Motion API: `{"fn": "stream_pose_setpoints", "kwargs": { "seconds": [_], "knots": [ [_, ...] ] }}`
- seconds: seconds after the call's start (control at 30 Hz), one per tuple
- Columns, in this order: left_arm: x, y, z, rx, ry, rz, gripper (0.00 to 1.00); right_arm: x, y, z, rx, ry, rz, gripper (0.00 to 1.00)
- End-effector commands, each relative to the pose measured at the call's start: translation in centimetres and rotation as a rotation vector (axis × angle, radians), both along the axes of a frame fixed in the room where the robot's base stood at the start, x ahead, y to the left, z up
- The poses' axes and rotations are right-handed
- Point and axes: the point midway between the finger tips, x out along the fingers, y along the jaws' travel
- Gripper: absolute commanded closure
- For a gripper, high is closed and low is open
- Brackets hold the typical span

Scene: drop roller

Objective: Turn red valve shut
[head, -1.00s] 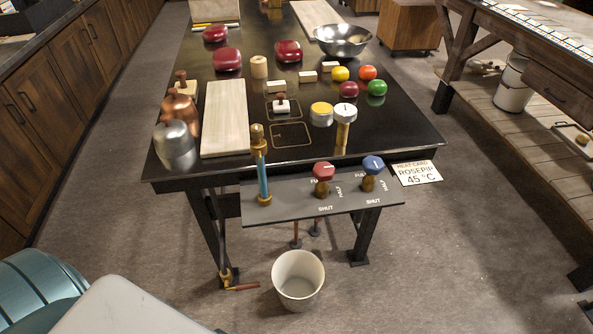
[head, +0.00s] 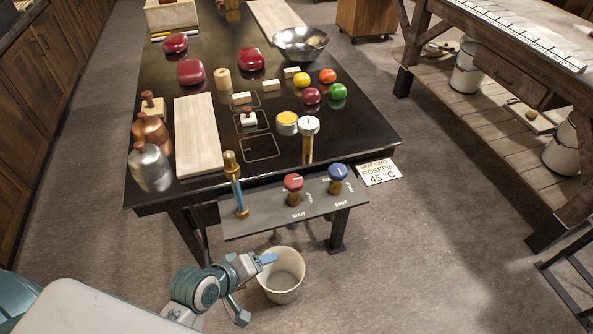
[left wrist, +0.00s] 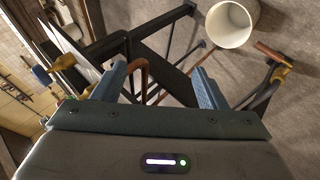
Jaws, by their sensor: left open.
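The red valve (head: 293,182) is a round red knob on a brass stem. It stands on a dark panel (head: 250,223) at the table's front edge. Labels around it include HALF and SHUT. A pale mark shows on the knob, but its direction is too small to read surely. My left gripper (head: 255,289) is open and empty, low in front of the panel, below and left of the red valve and apart from it. In the left wrist view, its two spread fingers (left wrist: 157,78) have nothing held between them. My right gripper is not in view.
A blue valve (head: 338,172) stands right of the red one, and a brass-capped blue tube (head: 236,187) left of it. A white bucket (head: 283,287) stands on the floor beside my left gripper. Table legs and pipes lie under the panel. Floor to the right is open.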

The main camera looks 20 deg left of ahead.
Motion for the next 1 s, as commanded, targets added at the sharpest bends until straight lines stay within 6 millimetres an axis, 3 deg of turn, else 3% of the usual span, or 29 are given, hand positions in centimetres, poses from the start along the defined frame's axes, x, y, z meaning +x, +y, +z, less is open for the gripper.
{"fn": "stream_pose_setpoints", "kwargs": {
  "seconds": [0.1, 0.23, 0.4, 0.53, 0.7, 0.87, 1.0],
  "knots": [
    [2.7, -2.0, 2.6, -0.337, -0.045, 0.208, 0.34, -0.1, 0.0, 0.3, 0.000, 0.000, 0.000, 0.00],
    [5.8, -3.2, 5.3, -0.773, -0.057, 0.446, 0.34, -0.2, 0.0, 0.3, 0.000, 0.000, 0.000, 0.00],
    [9.1, -3.1, 7.8, -1.349, -0.018, 0.712, 0.34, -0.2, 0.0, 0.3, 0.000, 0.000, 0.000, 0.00],
    [10.6, -2.2, 8.9, -1.690, 0.025, 0.846, 0.34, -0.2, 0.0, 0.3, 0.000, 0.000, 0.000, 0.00],
    [11.5, -1.4, 9.3, -1.913, 0.060, 0.924, 0.34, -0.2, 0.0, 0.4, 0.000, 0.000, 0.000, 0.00],
    [12.6, -1.5, 9.5, -1.948, 0.065, 0.933, 0.34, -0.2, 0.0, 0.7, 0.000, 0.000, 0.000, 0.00],
    [14.8, -1.9, 9.7, -1.945, 0.065, 0.931, 0.34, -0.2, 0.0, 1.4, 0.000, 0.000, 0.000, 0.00]
  ]
}}
